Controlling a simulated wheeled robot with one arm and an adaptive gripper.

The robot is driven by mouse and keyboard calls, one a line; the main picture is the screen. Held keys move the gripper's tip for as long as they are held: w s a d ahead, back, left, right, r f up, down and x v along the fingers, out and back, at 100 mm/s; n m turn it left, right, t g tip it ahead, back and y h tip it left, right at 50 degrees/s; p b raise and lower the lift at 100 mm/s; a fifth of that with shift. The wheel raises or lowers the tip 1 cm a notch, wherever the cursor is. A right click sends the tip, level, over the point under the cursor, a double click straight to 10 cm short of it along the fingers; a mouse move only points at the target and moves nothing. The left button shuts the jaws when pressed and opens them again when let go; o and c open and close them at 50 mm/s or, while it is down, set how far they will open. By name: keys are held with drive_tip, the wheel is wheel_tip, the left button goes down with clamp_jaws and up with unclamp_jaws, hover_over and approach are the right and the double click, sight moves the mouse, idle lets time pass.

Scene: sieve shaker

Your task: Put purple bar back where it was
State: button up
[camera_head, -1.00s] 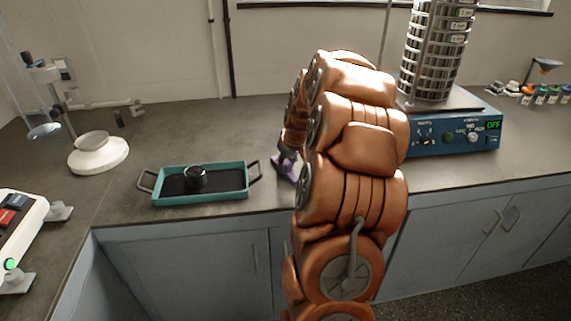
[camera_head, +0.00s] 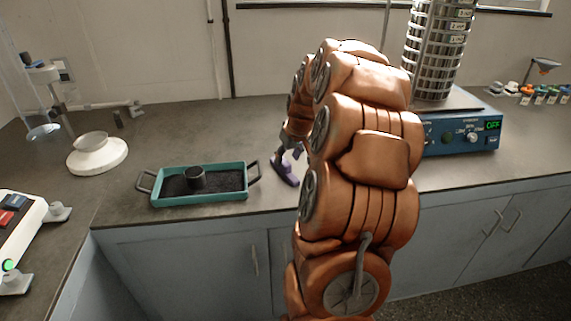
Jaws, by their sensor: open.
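The purple bar (camera_head: 286,174) is at the front part of the bench, just right of the teal tray, and appears to rest on the bench top. My arm hides part of the area to its right. My gripper (camera_head: 290,153) is small and partly hidden by my own arm. It is open, directly above and behind the bar in the picture. I cannot tell whether a finger still touches the bar.
The teal tray (camera_head: 200,200) holds dark grains and a small dark cup (camera_head: 196,177). The sieve stack (camera_head: 437,50) stands on the blue shaker (camera_head: 470,138), whose display reads OFF. Small bottles (camera_head: 541,97) stand far right.

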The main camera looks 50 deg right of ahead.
drive_tip(key=v, duration=0.7)
drive_tip(key=shift+s+r, duration=0.2)
drive_tip(key=shift+r, duration=0.15)
drive_tip(key=s+a+f+n+g+y, duration=0.1)
drive_tip(key=s+a, duration=0.2)
drive_tip(key=a, duration=0.9)
drive_tip(key=s+a+f+n+g+y, duration=0.1)
drive_tip(key=s+a+f+g, duration=0.15)
drive_tip(key=a, duration=1.05)
drive_tip(key=s+a+f+g, duration=0.1)
drive_tip(key=s+a, duration=0.2)
drive_tip(key=s, duration=0.4)
drive_tip(key=s+a+f+g, duration=0.1)
drive_tip(key=s+a+f, duration=0.1)
drive_tip(key=s+a, duration=0.2)
drive_tip(key=s+a+f+n+g, duration=0.1)
drive_tip(key=s+a, duration=0.3)
drive_tip(key=s, duration=0.5)
drive_tip(key=shift+s+f+h, duration=0.2)
drive_tip(key=shift+s+h, duration=0.1)
drive_tip(key=shift+h, duration=0.1)
drive_tip(key=shift+a, duration=0.15)
drive_tip(key=s+p+v, duration=0.2)
drive_tip(key=p+v, duration=0.9)
drive_tip(key=v, duration=0.1)
drive_tip(key=shift+r, duration=0.25)
